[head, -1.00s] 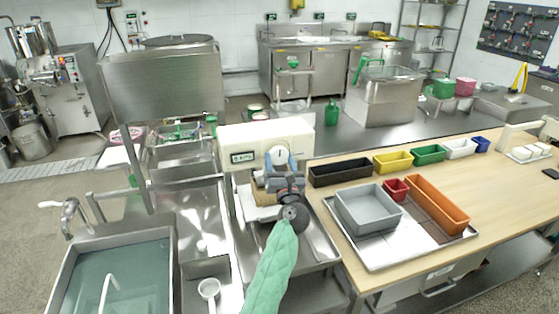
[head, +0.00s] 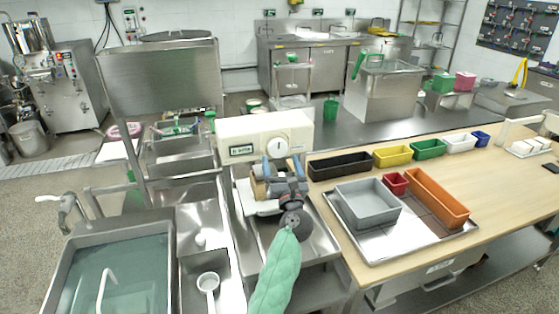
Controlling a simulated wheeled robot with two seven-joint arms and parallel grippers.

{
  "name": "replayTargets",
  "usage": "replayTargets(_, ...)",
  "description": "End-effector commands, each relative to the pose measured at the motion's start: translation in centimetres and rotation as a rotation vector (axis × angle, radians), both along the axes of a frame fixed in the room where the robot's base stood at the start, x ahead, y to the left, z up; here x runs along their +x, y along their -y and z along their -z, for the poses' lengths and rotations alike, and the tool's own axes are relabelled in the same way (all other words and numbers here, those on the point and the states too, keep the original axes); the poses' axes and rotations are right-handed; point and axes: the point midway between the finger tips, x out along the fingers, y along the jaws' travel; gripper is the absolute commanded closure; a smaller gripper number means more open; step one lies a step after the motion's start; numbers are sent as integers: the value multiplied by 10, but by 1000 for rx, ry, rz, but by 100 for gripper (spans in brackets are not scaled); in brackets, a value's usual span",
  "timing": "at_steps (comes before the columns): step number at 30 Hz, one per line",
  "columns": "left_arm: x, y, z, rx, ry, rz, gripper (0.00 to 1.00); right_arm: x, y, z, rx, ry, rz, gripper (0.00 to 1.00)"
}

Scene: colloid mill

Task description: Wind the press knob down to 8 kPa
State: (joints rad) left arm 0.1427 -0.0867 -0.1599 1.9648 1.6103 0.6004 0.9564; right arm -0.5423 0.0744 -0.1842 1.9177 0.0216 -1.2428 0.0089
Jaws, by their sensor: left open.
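The cream press housing (head: 225,129) stands at the back of the steel counter in the middle of the head view. Its round white knob (head: 276,147) faces me with a dark pointer mark. A small display (head: 242,151) sits left of the knob; its digits are too small to read. My left gripper (head: 283,160), with blue fingers, is open just below and in front of the knob. The fingers are spread and the knob's face shows clear above them; I cannot tell whether they touch it. Part of the press below the knob is hidden behind the gripper. My right gripper is not in view.
A water-filled sink (head: 115,275) lies at the lower left. At the right, a wooden table (head: 505,180) carries a grey bin (head: 368,203), an orange bin (head: 437,197) and several small coloured bins. A white ladle (head: 208,284) lies left of my arm.

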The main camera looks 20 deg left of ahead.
Motion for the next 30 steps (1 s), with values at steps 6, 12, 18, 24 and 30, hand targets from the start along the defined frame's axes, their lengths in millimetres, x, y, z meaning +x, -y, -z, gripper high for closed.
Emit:
replayTargets(6, -20, 12, 11, -1, 1, 2, 23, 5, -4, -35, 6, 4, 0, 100)
replayTargets(12, -28, 16, 13, -1, 0, 0, 23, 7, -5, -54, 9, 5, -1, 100)
replayTargets(18, -30, 17, 13, 1, 1, 0, 23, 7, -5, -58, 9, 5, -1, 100)
replayTargets(24, -30, 17, 13, 2, 1, 1, 23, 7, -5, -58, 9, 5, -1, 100)
replayTargets(30, -43, 26, 11, 161, -5, 25, 23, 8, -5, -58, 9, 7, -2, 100)
